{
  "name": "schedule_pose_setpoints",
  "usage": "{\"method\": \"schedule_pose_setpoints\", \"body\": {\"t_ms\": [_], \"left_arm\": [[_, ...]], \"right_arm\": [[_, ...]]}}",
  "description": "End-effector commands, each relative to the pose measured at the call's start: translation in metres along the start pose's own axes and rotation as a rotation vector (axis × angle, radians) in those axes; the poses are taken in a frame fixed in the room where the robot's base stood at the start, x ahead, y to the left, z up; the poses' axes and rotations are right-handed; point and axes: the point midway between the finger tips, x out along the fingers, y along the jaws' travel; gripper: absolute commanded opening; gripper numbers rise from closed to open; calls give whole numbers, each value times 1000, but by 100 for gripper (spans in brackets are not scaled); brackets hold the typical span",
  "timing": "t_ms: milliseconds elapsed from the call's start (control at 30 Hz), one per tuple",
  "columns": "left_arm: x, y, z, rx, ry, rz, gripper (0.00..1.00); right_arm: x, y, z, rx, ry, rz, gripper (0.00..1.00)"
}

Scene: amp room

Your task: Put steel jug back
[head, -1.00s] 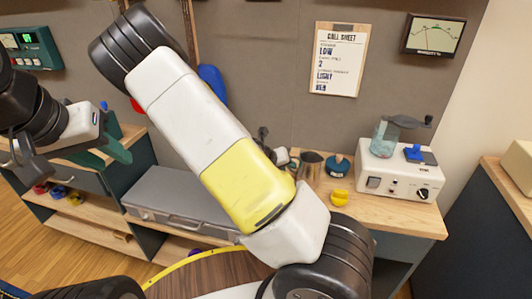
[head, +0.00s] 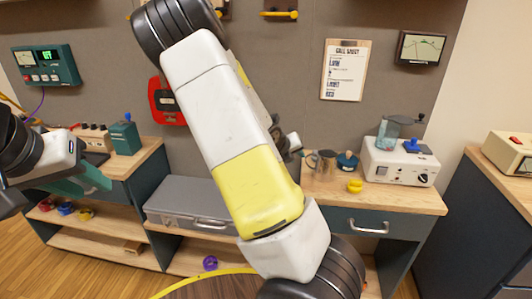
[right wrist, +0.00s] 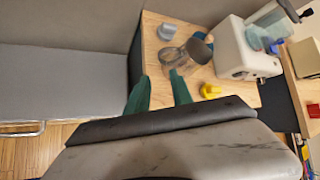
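The steel jug (head: 326,161) stands upright on the wooden counter at right in the head view, just right of my arm. In the right wrist view the shiny jug (right wrist: 174,57) is just beyond the right-hand fingertip; whether they touch I cannot tell. My right gripper (right wrist: 160,82) has its two green fingers apart with bare counter showing between them. In the head view my right arm largely hides this gripper. My left gripper (head: 92,180) is at the far left, in front of the shelf unit, far from the jug; its finger gap is not clear.
Close to the jug are a teal round item (head: 347,161) and a yellow item (head: 355,186). A white machine (head: 400,165) with a crank stands right of them. A grey case (head: 190,198) lies left of the counter. A call sheet (head: 343,70) hangs behind.

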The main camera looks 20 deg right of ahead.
Motion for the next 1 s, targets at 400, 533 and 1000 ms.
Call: {"method": "schedule_pose_setpoints", "body": {"t_ms": [400, 533, 1000], "left_arm": [[0, 0, 0, 0, 0, 0, 36], [0, 0, 0, 0, 0, 0, 36], [0, 0, 0, 0, 0, 0, 36]], "right_arm": [[-107, 90, -10, -735, -193, 610, 28], [-182, 98, -8, -1115, -470, 746, 28], [-368, 16, -77, -2566, -1324, 205, 28]]}}
